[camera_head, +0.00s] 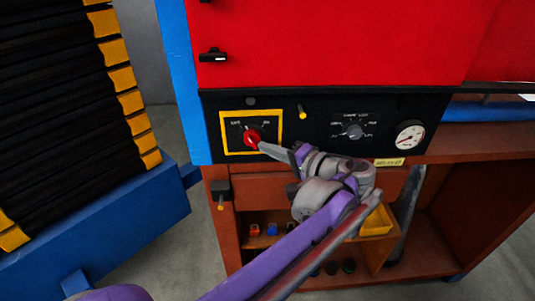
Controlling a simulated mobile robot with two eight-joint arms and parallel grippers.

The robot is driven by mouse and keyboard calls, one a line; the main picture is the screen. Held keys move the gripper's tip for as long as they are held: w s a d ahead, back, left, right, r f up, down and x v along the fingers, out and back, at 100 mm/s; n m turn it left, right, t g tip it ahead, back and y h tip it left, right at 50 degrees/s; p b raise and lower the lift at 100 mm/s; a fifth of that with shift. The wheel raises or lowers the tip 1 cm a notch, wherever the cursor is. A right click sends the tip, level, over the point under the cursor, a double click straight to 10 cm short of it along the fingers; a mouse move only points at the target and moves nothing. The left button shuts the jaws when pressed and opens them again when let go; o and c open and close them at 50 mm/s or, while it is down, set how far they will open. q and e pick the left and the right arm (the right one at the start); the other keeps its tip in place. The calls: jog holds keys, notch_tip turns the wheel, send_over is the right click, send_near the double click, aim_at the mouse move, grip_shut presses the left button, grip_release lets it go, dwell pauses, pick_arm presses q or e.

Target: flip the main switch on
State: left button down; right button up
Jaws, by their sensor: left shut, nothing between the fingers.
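The main switch (251,136) is a red rotary knob inside a yellow frame on the black control panel. White markings show beside it on the panel face. My left gripper (264,147) comes in from the lower right of the knob, with its narrow fingers shut and empty. The fingertips are at the knob's lower right edge. I cannot tell whether they touch it. The gripper hides a bit of the panel below and right of the frame. My right gripper is not in view.
The black panel (310,150) also carries a grey dial (354,130), a small yellow lever (301,112) and a round white gauge (410,135). A red cabinet (340,45) is above. Below is a brown shelf with a yellow bin (377,221). A blue rack (110,225) stands at left.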

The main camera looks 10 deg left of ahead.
aim_at(249, 145)
pick_arm(q)
jog(key=shift+a+f+m+y+b, duration=0.1)
jog(key=shift+f+m+y+b, duration=0.4)
jog(key=shift+m+y, duration=0.25)
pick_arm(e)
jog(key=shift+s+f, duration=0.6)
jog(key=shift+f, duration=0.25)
pick_arm(q)
jog(key=shift+a+f+m+t+y+b, duration=0.15)
jog(key=shift+m+t+y+b, duration=0.1)
jog(key=shift+t+y+b, duration=0.2)
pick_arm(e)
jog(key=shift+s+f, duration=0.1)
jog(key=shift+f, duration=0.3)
pick_arm(q)
jog(key=m+t+y+b, duration=0.1)
jog(key=f+m+b, duration=0.1)
jog(key=m, duration=0.1)
jog(key=a+m+t+y+b, duration=0.1)
jog(key=shift+s+a+f+m+t+y+b, duration=0.1)
jog(key=shift+s+f+m+t+y+b, duration=0.05)
jog(key=shift+f+m+t+y+b, duration=0.2)
jog(key=shift+a+m+t, duration=0.2)
jog(key=shift+m+t, duration=0.6)
jog(key=shift+m, duration=0.35)
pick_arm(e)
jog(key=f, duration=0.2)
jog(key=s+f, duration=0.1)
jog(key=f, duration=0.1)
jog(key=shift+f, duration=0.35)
